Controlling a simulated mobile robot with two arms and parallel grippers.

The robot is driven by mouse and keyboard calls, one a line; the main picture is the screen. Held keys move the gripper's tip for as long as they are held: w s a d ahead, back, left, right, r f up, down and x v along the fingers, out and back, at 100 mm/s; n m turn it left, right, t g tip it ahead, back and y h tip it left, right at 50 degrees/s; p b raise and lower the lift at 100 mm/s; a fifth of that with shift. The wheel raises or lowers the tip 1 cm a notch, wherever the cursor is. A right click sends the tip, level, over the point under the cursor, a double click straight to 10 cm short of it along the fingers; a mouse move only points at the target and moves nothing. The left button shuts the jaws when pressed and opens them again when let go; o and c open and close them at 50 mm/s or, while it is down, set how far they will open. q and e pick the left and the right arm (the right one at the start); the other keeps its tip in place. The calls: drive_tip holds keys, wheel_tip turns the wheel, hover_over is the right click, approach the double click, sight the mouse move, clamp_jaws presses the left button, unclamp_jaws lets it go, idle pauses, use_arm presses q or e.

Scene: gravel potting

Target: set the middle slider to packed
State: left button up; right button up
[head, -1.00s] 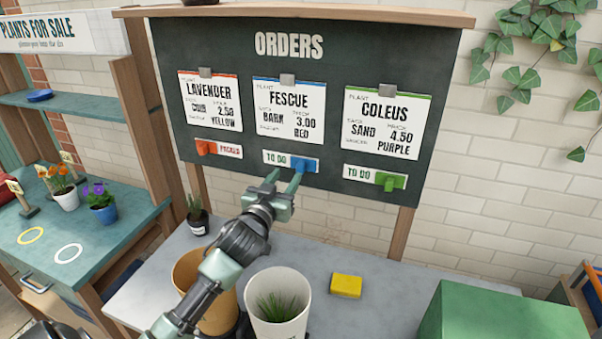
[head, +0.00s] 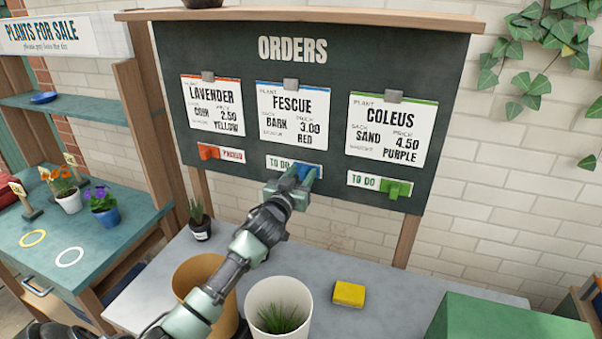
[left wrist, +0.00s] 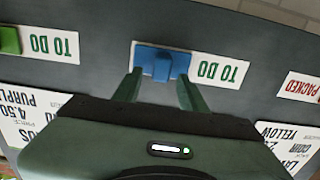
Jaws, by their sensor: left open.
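The middle slider is a blue knob (head: 308,172) on the orders board (head: 380,60), under the FESCUE card. It sits at the right end of its white strip, with TO DO showing to its left. In the left wrist view the scene is upside down, and the blue knob (left wrist: 162,64) lies ahead between the fingertips. My left gripper (head: 299,174) is open at the knob, one finger on either side. I cannot tell whether the fingers touch it. In the head view the gripper partly covers the knob and strip. My right gripper is not in view.
The red slider (head: 208,151) at left shows PACKED. The green slider (head: 397,189) at right shows TO DO. Below, the grey table (head: 330,322) holds a tan pot (head: 190,270), a white pot with grass (head: 262,290), a yellow sponge (head: 349,294) and a green box (head: 500,325).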

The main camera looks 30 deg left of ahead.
use_arm(q)
clamp_jaws()
idle(1.4)
